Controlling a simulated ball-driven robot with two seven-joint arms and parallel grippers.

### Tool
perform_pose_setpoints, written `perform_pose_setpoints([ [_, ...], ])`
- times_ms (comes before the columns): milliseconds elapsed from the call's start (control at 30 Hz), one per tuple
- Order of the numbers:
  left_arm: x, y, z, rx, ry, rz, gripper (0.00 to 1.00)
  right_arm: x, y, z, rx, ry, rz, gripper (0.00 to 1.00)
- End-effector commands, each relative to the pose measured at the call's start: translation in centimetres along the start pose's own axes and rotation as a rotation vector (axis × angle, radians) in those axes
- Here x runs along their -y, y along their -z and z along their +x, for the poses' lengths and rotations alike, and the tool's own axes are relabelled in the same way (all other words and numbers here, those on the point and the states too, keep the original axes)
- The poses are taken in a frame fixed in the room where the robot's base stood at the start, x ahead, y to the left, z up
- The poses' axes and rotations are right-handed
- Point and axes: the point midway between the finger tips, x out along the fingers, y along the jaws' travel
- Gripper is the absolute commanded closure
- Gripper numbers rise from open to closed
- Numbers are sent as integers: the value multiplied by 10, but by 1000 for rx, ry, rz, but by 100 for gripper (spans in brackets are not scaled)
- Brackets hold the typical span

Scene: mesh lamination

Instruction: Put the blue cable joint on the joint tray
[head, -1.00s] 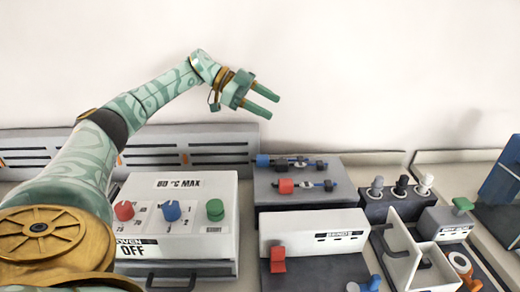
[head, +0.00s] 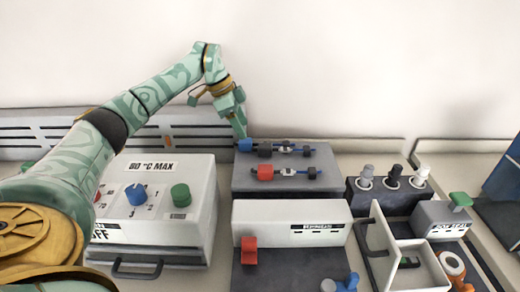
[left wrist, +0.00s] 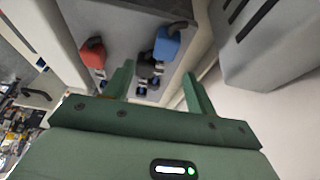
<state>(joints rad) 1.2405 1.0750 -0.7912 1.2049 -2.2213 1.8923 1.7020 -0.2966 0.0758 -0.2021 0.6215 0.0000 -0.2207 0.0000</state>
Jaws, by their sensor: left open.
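The blue cable joint (head: 245,145) has a blue end block and lies in a row with dark and silver pieces along the back of a grey block (head: 325,155). Its blue end also shows in the left wrist view (left wrist: 168,42). A similar red joint (head: 265,172) lies in front of it, and also shows in the left wrist view (left wrist: 92,53). My left gripper (head: 243,133) points down just above the blue end. In the left wrist view its open fingers (left wrist: 160,75) stand apart with dark pieces seen between them. Which surface is the joint tray is not clear.
A white oven box (head: 190,160) with knobs stands left of the grey block. A white box (head: 270,220) stands in front of it. Three round-topped posts (head: 394,176) and an open white bin (head: 428,265) are at right. A slotted rail (head: 190,130) runs behind.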

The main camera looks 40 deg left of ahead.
Motion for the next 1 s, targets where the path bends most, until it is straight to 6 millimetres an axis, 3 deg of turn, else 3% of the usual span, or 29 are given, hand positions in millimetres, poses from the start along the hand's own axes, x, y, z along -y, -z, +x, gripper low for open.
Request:
perform_pose_setpoints([
  [167, 1, 0, 11, -1, 1, 1, 44, -3, -1, 4, 2, -4, 2, 42],
  [467, 7, -4, 57, 1, -2, 2, 44, -2, -14, 24, 29, 2, 1, 42],
  [700, 6, -3, 57, -1, 2, 2, 44, -2, -14, 23, 28, 2, 1, 42],
  [867, 6, -3, 57, -1, 2, 2, 88, -1, -14, 23, 29, 2, 0, 42],
  [900, 7, -3, 57, -1, 2, 2, 94, -1, -14, 23, 29, 2, 0, 42],
  [1000, 7, -3, 57, -1, 2, 2, 98, -1, -14, 23, 29, 2, 0, 42],
])
